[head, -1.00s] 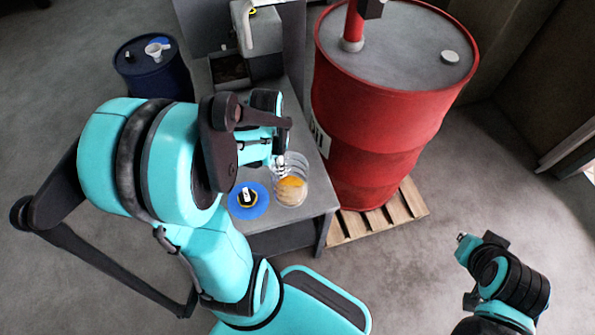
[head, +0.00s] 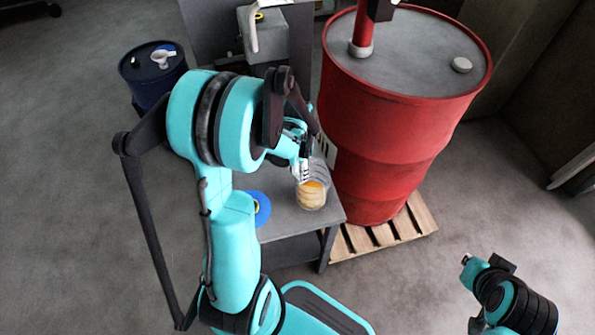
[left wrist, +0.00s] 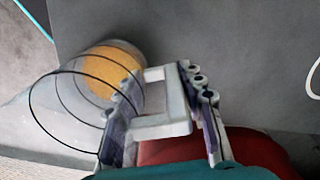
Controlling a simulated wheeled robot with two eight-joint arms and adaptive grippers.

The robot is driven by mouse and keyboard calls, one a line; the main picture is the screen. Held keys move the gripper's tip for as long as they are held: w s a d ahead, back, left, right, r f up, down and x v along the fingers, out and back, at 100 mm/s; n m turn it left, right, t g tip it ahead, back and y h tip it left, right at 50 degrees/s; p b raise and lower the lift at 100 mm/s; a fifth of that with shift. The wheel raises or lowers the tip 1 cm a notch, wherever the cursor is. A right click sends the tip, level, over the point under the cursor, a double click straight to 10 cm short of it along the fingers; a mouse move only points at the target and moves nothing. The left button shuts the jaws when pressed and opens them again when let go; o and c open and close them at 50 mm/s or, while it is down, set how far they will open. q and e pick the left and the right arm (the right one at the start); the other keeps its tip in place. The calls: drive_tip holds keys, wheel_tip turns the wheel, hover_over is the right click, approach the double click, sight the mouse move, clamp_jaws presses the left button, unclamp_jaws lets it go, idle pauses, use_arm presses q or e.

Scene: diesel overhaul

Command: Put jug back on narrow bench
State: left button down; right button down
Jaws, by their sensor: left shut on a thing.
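The clear jug (head: 313,196), with amber liquid in its bottom, is over the right part of the grey narrow bench (head: 286,224), near the edge facing the red drum. In the left wrist view the jug (left wrist: 85,92) shows dark rings and a pale square handle. My left gripper (head: 303,172) is shut on the jug's handle; in the left wrist view the gripper (left wrist: 165,125) has its fingers around it. I cannot tell whether the jug's base touches the bench. My right gripper (head: 467,260) is at the lower right, away from the bench, its fingers unclear.
A large red drum (head: 390,130) on a wooden pallet (head: 410,222) stands close to the bench's right side. A blue disc (head: 262,208), partly hidden by my arm, lies on the bench. A grey machine (head: 270,40) is at the back. A dark blue drum (head: 150,85) stands left.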

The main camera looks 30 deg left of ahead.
use_arm(q)
drive_tip(key=c, duration=1.4)
unclamp_jaws()
drive_tip(key=shift+f, duration=0.15)
drive_tip(key=o, duration=0.5)
drive_tip(key=shift+r, duration=0.2)
drive_tip(key=shift+r, duration=0.4)
wheel_tip(320, 180, up, 11)
drive_tip(key=p, duration=0.5)
drive_tip(key=shift+r, duration=0.15)
drive_tip(key=s+d+r+n+t, duration=0.1)
drive_tip(key=s+d+r+t, duration=0.1)
drive_tip(key=d+r, duration=0.1)
drive_tip(key=s+d+r+n+t, duration=0.1)
drive_tip(key=s+d+r+t, duration=0.1)
drive_tip(key=d, duration=0.4)
drive_tip(key=s+d+r+n+t, duration=0.1)
drive_tip(key=s+d+r+t, duration=0.2)
drive_tip(key=d+r, duration=0.1)
drive_tip(key=shift+s+d+n, duration=0.25)
drive_tip(key=shift+d+n, duration=0.05)
